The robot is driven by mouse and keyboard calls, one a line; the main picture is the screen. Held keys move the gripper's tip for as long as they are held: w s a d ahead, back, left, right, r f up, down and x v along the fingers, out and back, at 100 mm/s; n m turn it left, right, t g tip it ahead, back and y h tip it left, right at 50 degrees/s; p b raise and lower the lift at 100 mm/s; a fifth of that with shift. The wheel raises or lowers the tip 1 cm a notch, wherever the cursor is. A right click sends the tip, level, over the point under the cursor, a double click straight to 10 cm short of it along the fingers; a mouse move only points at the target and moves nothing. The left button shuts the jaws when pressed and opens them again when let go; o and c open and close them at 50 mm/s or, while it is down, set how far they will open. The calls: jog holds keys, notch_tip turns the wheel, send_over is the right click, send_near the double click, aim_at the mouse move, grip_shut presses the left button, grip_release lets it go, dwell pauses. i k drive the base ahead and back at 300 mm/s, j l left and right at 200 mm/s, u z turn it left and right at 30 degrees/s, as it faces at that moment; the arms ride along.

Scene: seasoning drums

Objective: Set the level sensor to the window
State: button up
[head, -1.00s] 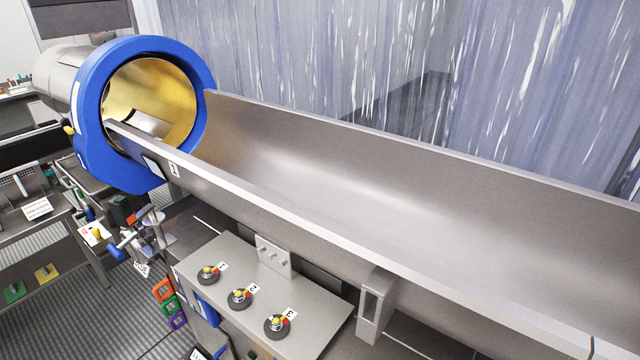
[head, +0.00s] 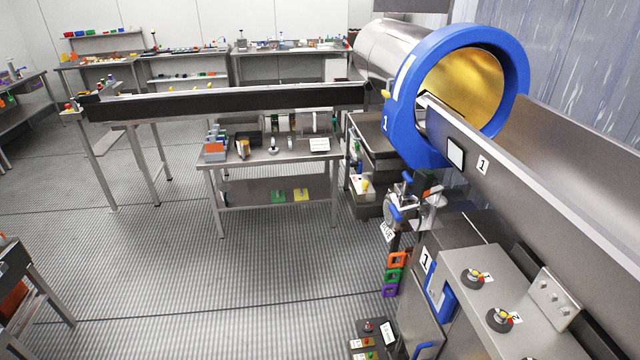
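I cannot make out which item is the level sensor or where its window is. A blue-ringed drum (head: 407,140) marked 1 stands at the upper right, its gold inside showing. A long steel trough (head: 540,185), also labelled 1, runs from its mouth to the right edge. A small cluster of metal fittings with blue handles (head: 405,200) sits below the drum. A steel panel (head: 490,265) at the lower right carries knobs with yellow and red marks, including one knob (head: 474,278) near a small tag. My gripper is not in view.
Orange, green and purple tags (head: 394,276) hang beside the panel. Workbenches line the back wall. The grey grid floor (head: 190,265) is clear at centre left.

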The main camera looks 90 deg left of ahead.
aim_at(421, 189)
jog(key=u, duration=2.5)
jog(key=i+j+z, duration=0.1)
jog(key=i+j, duration=0.3)
jog(key=j, duration=0.2)
jog(key=i+z, duration=0.1)
jog(key=i, duration=0.25)
jog(key=i+j+z, duration=0.15)
jog(key=i, duration=0.15)
